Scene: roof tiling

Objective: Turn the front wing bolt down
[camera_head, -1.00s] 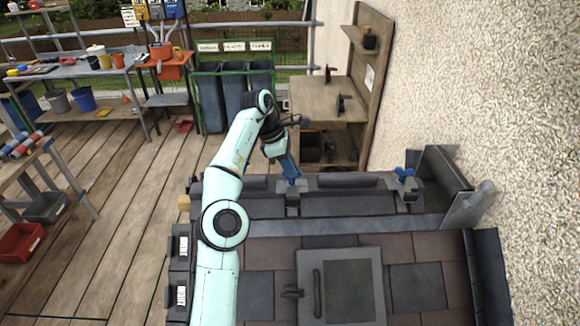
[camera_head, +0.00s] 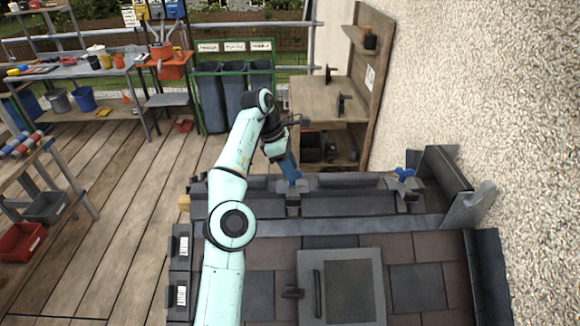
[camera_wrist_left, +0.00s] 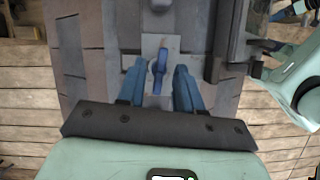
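Two blue wing bolts sit on grey clamp plates along the ridge of the roof. I cannot tell from the frames which is called front. My left gripper (camera_head: 291,176) points down at the nearer bolt. In the left wrist view, its blue fingers (camera_wrist_left: 159,88) stand on either side of the blue wing bolt (camera_wrist_left: 158,68), with a narrow gap on both sides. The bolt's wing lies lengthwise between them. My right gripper is not in view.
The roof has brown and grey tiles and a hatch (camera_head: 340,286) in front of the ridge. A rough wall (camera_head: 510,110) rises on the right. Wooden shelving (camera_head: 330,100) and dark bins (camera_head: 232,95) stand behind.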

